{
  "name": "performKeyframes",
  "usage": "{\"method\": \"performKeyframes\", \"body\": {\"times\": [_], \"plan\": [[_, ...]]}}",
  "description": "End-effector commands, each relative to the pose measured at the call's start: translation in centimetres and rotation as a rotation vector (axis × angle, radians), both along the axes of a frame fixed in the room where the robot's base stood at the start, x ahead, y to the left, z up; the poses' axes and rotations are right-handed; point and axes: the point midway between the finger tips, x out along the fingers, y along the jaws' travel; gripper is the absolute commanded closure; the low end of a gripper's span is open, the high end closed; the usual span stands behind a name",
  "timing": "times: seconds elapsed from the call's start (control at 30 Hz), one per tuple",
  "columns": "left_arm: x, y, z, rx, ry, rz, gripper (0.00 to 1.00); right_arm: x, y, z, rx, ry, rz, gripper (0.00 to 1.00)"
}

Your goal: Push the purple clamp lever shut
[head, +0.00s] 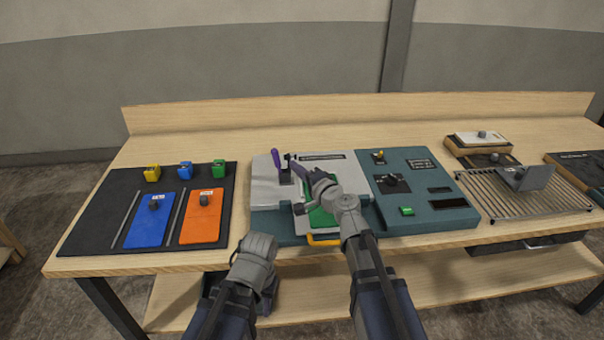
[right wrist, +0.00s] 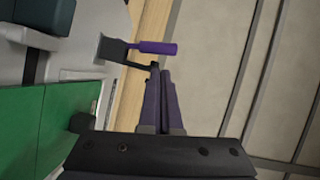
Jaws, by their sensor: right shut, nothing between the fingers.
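The purple clamp lever (head: 276,160) stands raised and tilted at the back left of the grey console plate (head: 265,190). In the right wrist view its purple handle (right wrist: 157,47) shows just beyond my fingertips, joined to a grey bracket (right wrist: 110,48). My right gripper (head: 291,160) is shut and empty, just right of the lever. In the right wrist view its two fingers (right wrist: 163,75) lie together; I cannot tell whether they touch the lever. My left gripper (head: 258,245) is low at the table's front edge, left of the console; its fingers are not clear.
A green board (head: 319,219) lies on the console under my right arm, with a yellow handle (head: 322,240) in front. A teal panel (head: 425,215) with knobs is to the right. A dark mat (head: 92,215) with coloured blocks lies left. A wire rack (head: 500,205) stands far right.

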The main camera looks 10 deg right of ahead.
Motion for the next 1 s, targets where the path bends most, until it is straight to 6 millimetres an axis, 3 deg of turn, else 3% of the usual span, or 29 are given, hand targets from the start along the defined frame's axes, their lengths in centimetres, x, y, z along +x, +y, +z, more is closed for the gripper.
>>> {"method": "performKeyframes", "body": {"times": [0.1,0.3,1.0], "plan": [[0.0,0.0,-0.3,0.000,0.000,0.000,0.60,2.5,1.1,-0.3,-0.001,0.000,0.002,1.00],[0.0,0.0,-0.5,0.000,0.000,0.000,0.60,4.7,2.3,-0.4,0.000,0.000,0.001,1.00],[0.0,0.0,0.2,0.000,0.000,0.000,0.60,4.9,2.9,-0.3,-0.054,0.001,0.001,1.00]]}}
